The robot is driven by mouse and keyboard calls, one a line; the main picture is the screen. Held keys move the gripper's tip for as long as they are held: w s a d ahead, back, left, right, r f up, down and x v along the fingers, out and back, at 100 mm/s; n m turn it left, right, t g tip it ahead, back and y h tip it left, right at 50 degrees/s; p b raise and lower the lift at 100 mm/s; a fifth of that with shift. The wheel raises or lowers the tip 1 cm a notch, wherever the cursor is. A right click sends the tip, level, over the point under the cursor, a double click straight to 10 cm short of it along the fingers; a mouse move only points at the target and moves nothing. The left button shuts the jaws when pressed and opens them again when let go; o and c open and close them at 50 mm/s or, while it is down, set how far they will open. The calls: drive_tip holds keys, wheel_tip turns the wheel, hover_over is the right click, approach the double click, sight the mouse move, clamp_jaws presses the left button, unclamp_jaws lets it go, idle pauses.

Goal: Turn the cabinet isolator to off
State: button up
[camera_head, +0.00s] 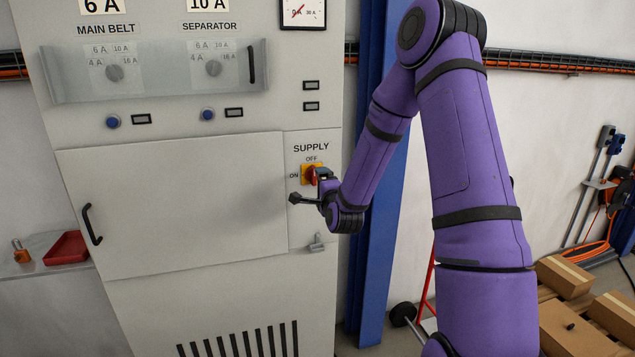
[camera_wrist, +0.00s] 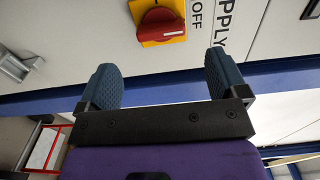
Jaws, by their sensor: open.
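The isolator is a red rotary knob on a yellow plate under the SUPPLY label, on the cabinet's right side (camera_head: 309,173). OFF is printed above it and ON to its left. In the wrist view the red knob (camera_wrist: 160,25) lies just beyond my fingertips, with its bar across the picture and its right end toward the word OFF. A pale mark shows near that right end. My gripper (camera_wrist: 160,64) is open and empty, its two dark blue fingers set wide apart, clear of the knob. In the head view my gripper (camera_head: 312,186) is in front of the panel and partly covers the knob.
A small grey latch (camera_head: 317,243) sticks out below the isolator. The cabinet door has a black handle (camera_head: 92,224). A blue post (camera_head: 371,200) stands right of the cabinet. A red tray (camera_head: 66,248) sits on a shelf at left. Cardboard boxes (camera_head: 572,325) lie at lower right.

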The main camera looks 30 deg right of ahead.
drive_tip(key=shift+v, duration=1.75)
drive_tip(key=s+a+r+n+g+y, duration=0.4)
drive_tip(key=s+a+r+n+g, duration=0.2)
drive_tip(key=s+a+r+n, duration=0.6)
drive_tip(key=s+a+r+n+g, duration=0.1)
drive_tip(key=s+r+n+g, duration=0.1)
drive_tip(key=s, duration=0.5)
drive_tip(key=s+a+r+n+g, duration=0.1)
drive_tip(key=s+n, duration=0.3)
drive_tip(key=s, duration=0.4)
drive_tip(key=s+a+r+n+g+y, duration=0.1)
drive_tip(key=s+r+n+g, duration=0.2)
drive_tip(key=s, duration=0.5)
drive_tip(key=shift+a, duration=0.25)
drive_tip(key=shift+w, duration=0.1)
drive_tip(key=shift+c, duration=0.4)
